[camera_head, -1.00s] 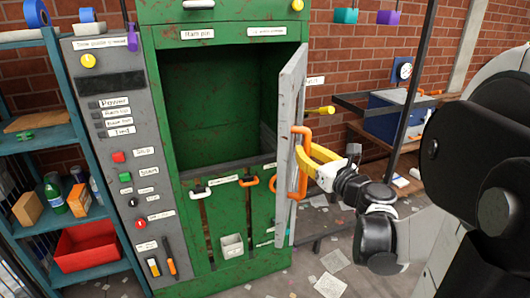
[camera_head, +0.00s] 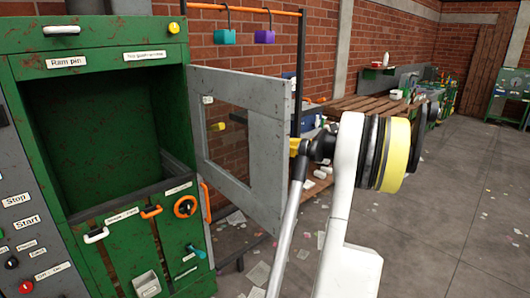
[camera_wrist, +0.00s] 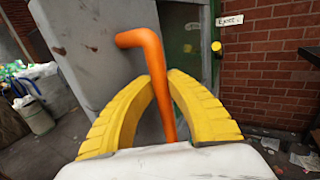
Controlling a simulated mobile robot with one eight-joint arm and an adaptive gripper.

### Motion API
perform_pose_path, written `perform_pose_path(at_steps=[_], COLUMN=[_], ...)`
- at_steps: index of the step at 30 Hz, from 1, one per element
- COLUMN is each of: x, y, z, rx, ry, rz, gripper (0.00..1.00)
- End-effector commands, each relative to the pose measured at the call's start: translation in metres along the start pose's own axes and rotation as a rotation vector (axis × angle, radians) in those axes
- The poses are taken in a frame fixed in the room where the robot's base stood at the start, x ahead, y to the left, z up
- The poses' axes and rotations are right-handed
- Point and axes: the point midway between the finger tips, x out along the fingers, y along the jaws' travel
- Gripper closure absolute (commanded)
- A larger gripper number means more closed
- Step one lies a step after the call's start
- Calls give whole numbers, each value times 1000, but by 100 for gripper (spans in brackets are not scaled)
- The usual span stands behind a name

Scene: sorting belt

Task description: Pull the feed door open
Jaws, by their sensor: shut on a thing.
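The grey feed door (camera_head: 230,172), a framed panel with a window, stands swung wide open to the right of the green machine (camera_head: 105,35). The machine's dark opening is uncovered. In the wrist view my gripper (camera_wrist: 160,82) has its yellow fingers closed around the orange door handle (camera_wrist: 140,40), with the grey door face behind it. In the head view a bit of yellow finger (camera_head: 294,147) shows at the door's right edge. The door hides the handle and most of the fingers there.
Below the opening are a white handle (camera_head: 96,235), an orange handle (camera_head: 151,211) and an orange ring (camera_head: 185,207). A wooden pallet bench (camera_head: 365,105) is farther back. The floor at right is mostly clear, with paper scraps.

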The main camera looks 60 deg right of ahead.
Motion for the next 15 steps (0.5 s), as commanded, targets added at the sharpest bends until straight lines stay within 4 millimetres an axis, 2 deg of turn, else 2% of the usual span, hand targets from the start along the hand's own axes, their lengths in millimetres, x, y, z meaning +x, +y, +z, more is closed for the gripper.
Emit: perform_pose_path(at_steps=[6,15], x=[-10,-10], y=[-12,-13], z=[0,0], rx=[0,0], ry=[1,0], rz=[14,15], gripper=[100,100])
